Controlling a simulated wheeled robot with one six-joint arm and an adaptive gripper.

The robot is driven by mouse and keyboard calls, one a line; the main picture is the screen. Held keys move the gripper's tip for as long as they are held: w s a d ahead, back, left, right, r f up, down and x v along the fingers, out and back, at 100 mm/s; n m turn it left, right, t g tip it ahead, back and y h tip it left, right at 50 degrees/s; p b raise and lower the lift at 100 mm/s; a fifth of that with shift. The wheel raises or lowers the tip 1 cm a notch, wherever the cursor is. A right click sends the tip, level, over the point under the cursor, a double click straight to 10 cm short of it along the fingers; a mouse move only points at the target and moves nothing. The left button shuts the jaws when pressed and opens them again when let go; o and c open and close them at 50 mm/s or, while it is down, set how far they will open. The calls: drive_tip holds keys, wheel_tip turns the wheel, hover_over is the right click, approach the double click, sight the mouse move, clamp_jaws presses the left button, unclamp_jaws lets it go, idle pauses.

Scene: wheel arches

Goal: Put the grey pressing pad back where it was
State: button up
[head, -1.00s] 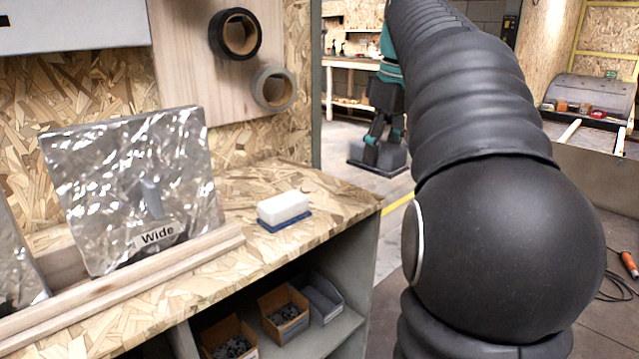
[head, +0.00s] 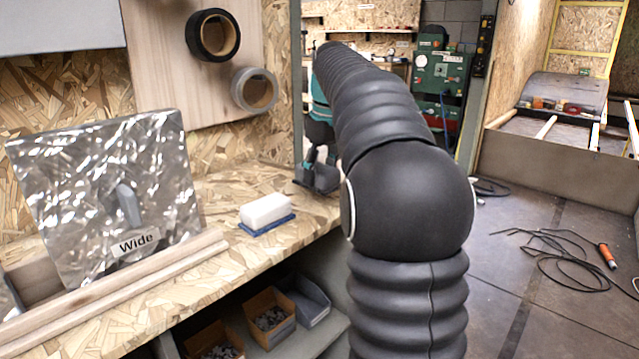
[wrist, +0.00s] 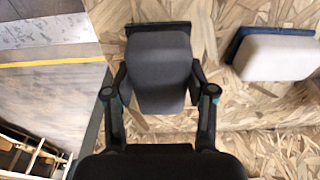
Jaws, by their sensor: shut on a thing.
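In the wrist view the grey pressing pad (wrist: 160,62), with a dark strip along its far edge, sits between the two fingers of my gripper (wrist: 156,85). The gripper is shut on it. The pad is over the right end of the chipboard bench (wrist: 255,100); I cannot tell whether it touches the surface. In the head view the pad (head: 321,178) shows as a dark block at the bench's right end, partly hidden by my arm. A white pad with a blue base (head: 266,212) lies apart from it on the bench, and shows to its right in the wrist view (wrist: 277,57).
A shiny panel marked "Wide" (head: 95,185) leans behind a wooden rail (head: 130,280) on the bench. Two tape rolls (head: 213,35) hang on the board behind. Boxes of small parts (head: 268,315) stand on the shelf below. Bare bench surrounds the white pad.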

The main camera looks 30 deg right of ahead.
sight(327, 170)
drive_tip(key=shift+f, duration=1.35)
drive_tip(key=shift+f, duration=0.1)
drive_tip(key=o, duration=1.2)
drive_tip(key=r, duration=0.4)
drive_tip(key=s+r, duration=0.1)
drive_tip(key=r, duration=0.3)
drive_tip(key=r+p, duration=0.1)
drive_tip(key=r, duration=0.2)
drive_tip(key=shift+s+d+r, duration=0.35)
drive_tip(key=shift+r, duration=0.2)
drive_tip(key=shift+a, duration=0.1)
